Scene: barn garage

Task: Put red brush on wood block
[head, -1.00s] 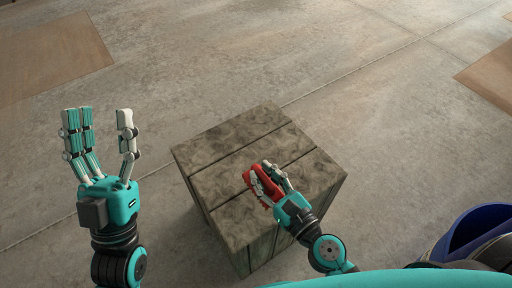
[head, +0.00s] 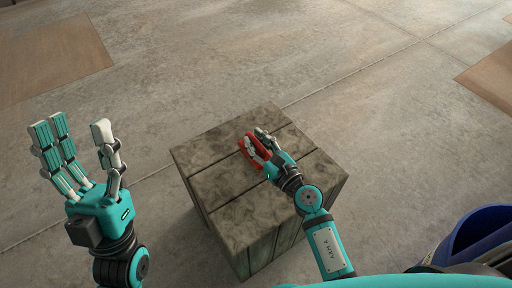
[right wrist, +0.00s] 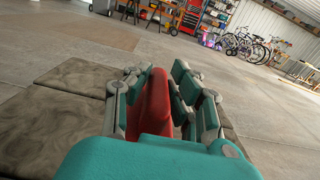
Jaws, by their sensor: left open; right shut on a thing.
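The red brush (head: 251,151) is held in my right gripper (head: 262,145), over the top of the wood block (head: 215,165). In the right wrist view the red brush (right wrist: 156,101) stands between the fingers of my right gripper (right wrist: 163,95), which is shut on it. The wood block (right wrist: 70,78) lies behind and below it there. I cannot tell whether the brush touches the block's top. My left gripper (head: 80,148) is open and empty, to the left of the block.
Bare concrete floor (head: 300,60) surrounds the block. A blue rounded object (head: 480,235) stands at the lower right. Flat brown panels (head: 45,55) lie on the floor. Bicycles (right wrist: 250,45) and a red tool cabinet (right wrist: 192,15) are far off.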

